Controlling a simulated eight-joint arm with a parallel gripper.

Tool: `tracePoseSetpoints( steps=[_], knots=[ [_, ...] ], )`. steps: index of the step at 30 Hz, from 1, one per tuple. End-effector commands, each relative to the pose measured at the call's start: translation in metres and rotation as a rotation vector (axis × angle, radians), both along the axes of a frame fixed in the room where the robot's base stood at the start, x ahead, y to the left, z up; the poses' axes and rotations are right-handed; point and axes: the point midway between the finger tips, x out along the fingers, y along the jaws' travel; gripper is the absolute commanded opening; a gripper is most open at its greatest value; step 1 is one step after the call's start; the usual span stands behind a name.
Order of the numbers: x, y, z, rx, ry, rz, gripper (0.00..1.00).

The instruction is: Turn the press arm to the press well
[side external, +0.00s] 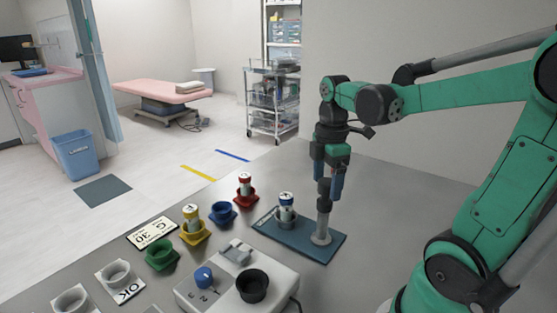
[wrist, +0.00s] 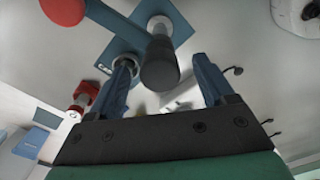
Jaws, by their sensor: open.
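The press stands on a blue plate (side external: 329,246) on the grey table; its grey post (side external: 322,226) rises from a round foot. In the wrist view a dark cylinder (wrist: 160,62) tops the post, and a bar with a rounded red end (wrist: 62,10) shows at upper left. I cannot make out this bar in the side view. A blue-capped vial (side external: 286,202) stands upright in a round holder on the plate, left of the post. My gripper (side external: 326,185) is open and points down, with its blue fingers on either side of the post top. I cannot tell whether they touch it.
Left of the plate stand a red cup with a vial (side external: 245,190), a blue cup (side external: 222,213), a yellow cup (side external: 194,234) and a green cup (side external: 161,255). A control box (side external: 222,300) with a blue knob lies in front. Free table lies right of the plate.

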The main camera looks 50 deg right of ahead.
Motion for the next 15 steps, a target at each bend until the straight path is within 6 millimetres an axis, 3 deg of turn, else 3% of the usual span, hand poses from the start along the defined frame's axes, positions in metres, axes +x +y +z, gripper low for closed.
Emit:
tracePoseSetpoints(
  steps=[5,12,15],
  knots=[
    [0.0001,0.0001,0.0001,0.000,0.000,0.000,0.73],
    [0.0001,0.0001,0.0002,0.000,0.000,0.000,0.04],
    [0.0001,0.0001,0.0002,0.000,0.000,0.000,0.00]
  ],
)
